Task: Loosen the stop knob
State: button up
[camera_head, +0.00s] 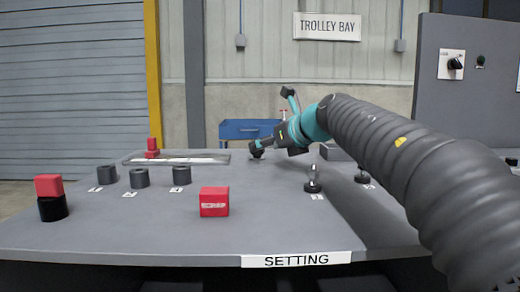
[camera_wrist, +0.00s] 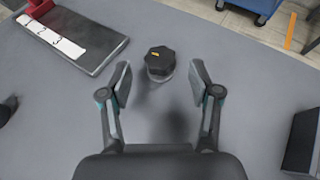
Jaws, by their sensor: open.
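The stop knob (camera_wrist: 158,60) is a dark, many-sided knob with a small yellow mark on top, standing on the grey table on a paler round base. In the wrist view it lies just beyond and between my fingertips. My gripper (camera_wrist: 160,82) is open, with one finger to each side and a clear gap to the knob. Nothing is between the fingers. In the head view my gripper (camera_head: 266,144) is low over the back middle of the table, and a small dark shape at its tip is too small to tell apart from the fingers.
A shallow tray (camera_head: 215,161) with a label strip lies left of my gripper. Several black cups (camera_head: 139,178), red blocks (camera_head: 214,202) and a small upright post (camera_head: 313,178) stand on the table. A blue trolley (camera_head: 247,129) is behind. A grey panel (camera_head: 462,95) rises at right.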

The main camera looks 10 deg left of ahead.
jog(key=shift+x, duration=1.65)
jog(key=c, duration=1.2)
